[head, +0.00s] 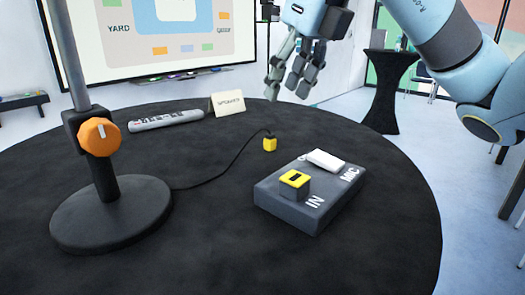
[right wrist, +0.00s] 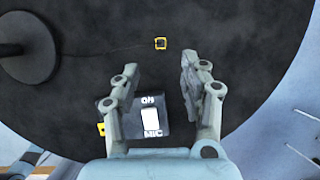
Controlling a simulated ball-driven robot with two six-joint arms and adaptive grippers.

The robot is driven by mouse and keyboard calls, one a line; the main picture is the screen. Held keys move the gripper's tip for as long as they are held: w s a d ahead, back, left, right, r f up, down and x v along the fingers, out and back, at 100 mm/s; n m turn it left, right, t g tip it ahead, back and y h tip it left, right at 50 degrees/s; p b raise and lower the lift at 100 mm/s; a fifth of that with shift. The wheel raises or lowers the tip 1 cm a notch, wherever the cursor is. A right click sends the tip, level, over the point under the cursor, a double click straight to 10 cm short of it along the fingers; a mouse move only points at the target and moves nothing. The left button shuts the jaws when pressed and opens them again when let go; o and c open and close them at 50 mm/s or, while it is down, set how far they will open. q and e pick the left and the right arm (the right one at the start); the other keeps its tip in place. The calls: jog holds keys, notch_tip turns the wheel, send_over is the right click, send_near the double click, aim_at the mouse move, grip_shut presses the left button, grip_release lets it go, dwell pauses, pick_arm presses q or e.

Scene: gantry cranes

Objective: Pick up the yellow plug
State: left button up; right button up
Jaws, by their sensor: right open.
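The yellow plug (head: 270,144) sits at the end of a black cable on the round black table (head: 130,255), behind the grey mic box (head: 325,205). The box has a yellow-topped socket (head: 294,184) beside the word IN and a white switch (head: 326,160). My right gripper (head: 289,92) is open and empty, above the table and apart from the plug. In the right wrist view its open fingers (right wrist: 160,75) frame part of the box. My left gripper is not in view.
A black stand (head: 110,215) with an orange knob (head: 99,137) stands at the left; the cable runs from near its base. The tabletop around the plug is mostly clear.

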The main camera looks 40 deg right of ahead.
aim_at(269, 134)
jog(key=x, duration=0.4)
jog(key=shift+b, duration=0.3)
jog(key=shift+p+x, duration=0.65)
jog(key=shift+x, duration=2.15)
jog(key=shift+s+d, duration=0.1)
grip_shut()
